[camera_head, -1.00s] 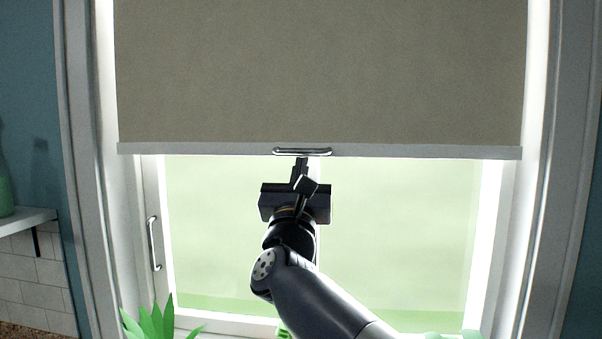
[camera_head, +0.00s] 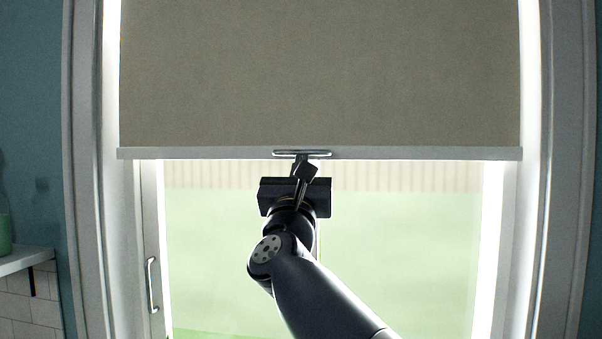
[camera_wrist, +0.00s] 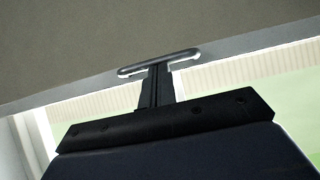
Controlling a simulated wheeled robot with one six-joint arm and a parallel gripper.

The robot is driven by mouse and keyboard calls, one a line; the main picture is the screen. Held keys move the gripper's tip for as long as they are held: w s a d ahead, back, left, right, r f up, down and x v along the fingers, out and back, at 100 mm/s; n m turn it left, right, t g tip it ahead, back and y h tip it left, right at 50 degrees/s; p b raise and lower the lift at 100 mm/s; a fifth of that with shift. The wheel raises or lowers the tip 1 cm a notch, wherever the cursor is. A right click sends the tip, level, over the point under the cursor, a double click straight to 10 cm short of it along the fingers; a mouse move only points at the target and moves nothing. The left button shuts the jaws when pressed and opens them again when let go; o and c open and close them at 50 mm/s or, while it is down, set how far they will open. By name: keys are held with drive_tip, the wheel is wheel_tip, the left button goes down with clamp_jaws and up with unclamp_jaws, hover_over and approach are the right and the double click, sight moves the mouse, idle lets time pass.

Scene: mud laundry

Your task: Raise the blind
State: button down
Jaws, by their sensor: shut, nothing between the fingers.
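The blind (camera_head: 320,70) is a grey-brown roller sheet across the upper part of the window. A pale bottom bar (camera_head: 420,153) edges it, with a metal bar handle (camera_head: 302,153) at its middle. My gripper (camera_head: 301,160) is shut, its fingers upright just under the handle. In the wrist view, the closed fingers (camera_wrist: 158,72) reach the underside of the handle (camera_wrist: 158,63), seemingly touching it. Nothing is held between them. The blind's top is out of view.
The window frame stands on both sides, with a window handle (camera_head: 152,285) at lower left. A shelf (camera_head: 25,260) with a green bottle (camera_head: 4,232) is on the left wall. Bright glass fills the area below the blind.

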drive_tip(key=shift+f, duration=0.1)
drive_tip(key=w+f+b+v, duration=0.1)
drive_tip(key=f+b+v, duration=0.1)
drive_tip(key=b+v, duration=0.7)
drive_tip(key=shift+d+v, duration=0.25)
drive_tip(key=shift+v, duration=1.5)
drive_tip(key=shift+w+a+f, duration=0.1)
drive_tip(key=shift+f, duration=0.1)
drive_tip(key=shift+w, duration=0.1)
drive_tip(key=s+r+p+x, duration=0.1)
drive_tip(key=r+p+x, duration=0.1)
drive_tip(key=p+x, duration=0.7)
drive_tip(key=shift+w+r, duration=1.25)
